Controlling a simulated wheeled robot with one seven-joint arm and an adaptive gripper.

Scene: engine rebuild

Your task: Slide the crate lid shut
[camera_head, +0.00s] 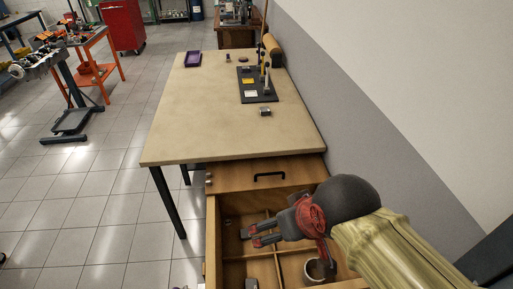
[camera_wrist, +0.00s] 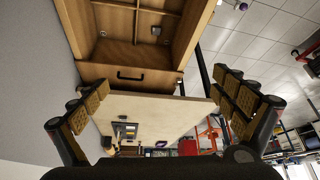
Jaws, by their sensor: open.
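A wooden crate (camera_head: 212,243) stands open at the near end of the table, its dividers and compartments showing. The lid (camera_head: 232,177) is a flat wooden panel with a black bar handle (camera_head: 269,176). It lies at the crate's far end, beside the table edge, and leaves the near part uncovered. In the wrist view the lid (camera_wrist: 160,80) and its handle (camera_wrist: 130,76) show beyond the open compartments. My gripper (camera_head: 254,236) is open and empty over the open part of the crate, nearer than the handle and apart from it. My arm hides the crate's right side.
A metal ring-like part (camera_head: 315,270) lies in the crate. The table (camera_head: 200,110) holds a purple tray (camera_head: 193,59), a black board with upright tools (camera_head: 257,90) and a small block (camera_head: 265,111). A wall (camera_head: 330,100) runs close along the right. The floor at left is clear nearby.

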